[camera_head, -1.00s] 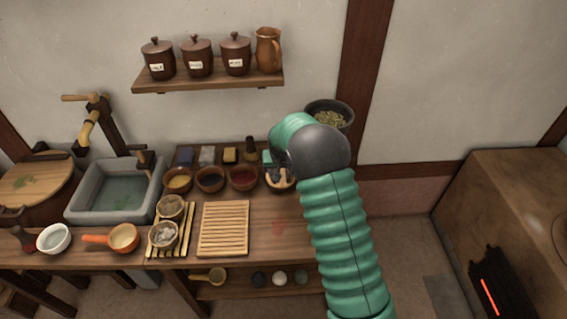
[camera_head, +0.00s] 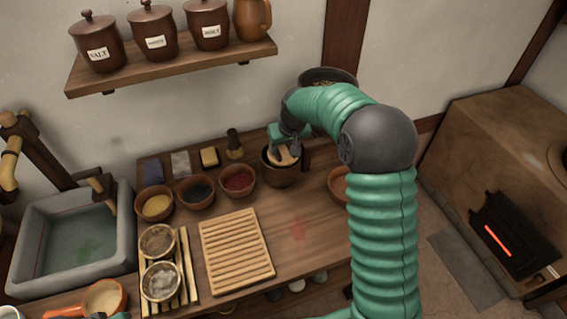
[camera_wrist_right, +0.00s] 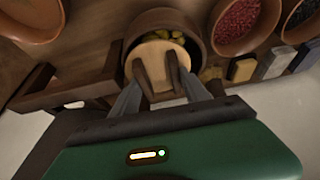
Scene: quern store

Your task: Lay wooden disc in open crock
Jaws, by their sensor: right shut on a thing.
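The wooden disc (camera_wrist_right: 158,58) is pale and round. My right gripper (camera_head: 287,156) is shut on it. In the right wrist view the gripper's fingertips (camera_wrist_right: 158,68) pinch the disc at its near edge. The open crock (camera_head: 283,176) is a brown pot on the table, right of the red bowl. The disc is at the crock's mouth, inside the rim outline; I cannot tell whether it touches the contents. In the right wrist view the crock (camera_wrist_right: 202,40) holds yellowish-green pieces, partly hidden by the disc. My left gripper does not show clearly; a small green and dark part is at the bottom edge.
Bowls of yellow (camera_head: 156,205), dark (camera_head: 197,192) and red (camera_head: 237,181) stuff stand left of the crock. A slatted board (camera_head: 236,250) lies in front. A dark pot (camera_head: 327,76) stands behind my right arm. Lidded jars (camera_head: 98,45) stand on the shelf above.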

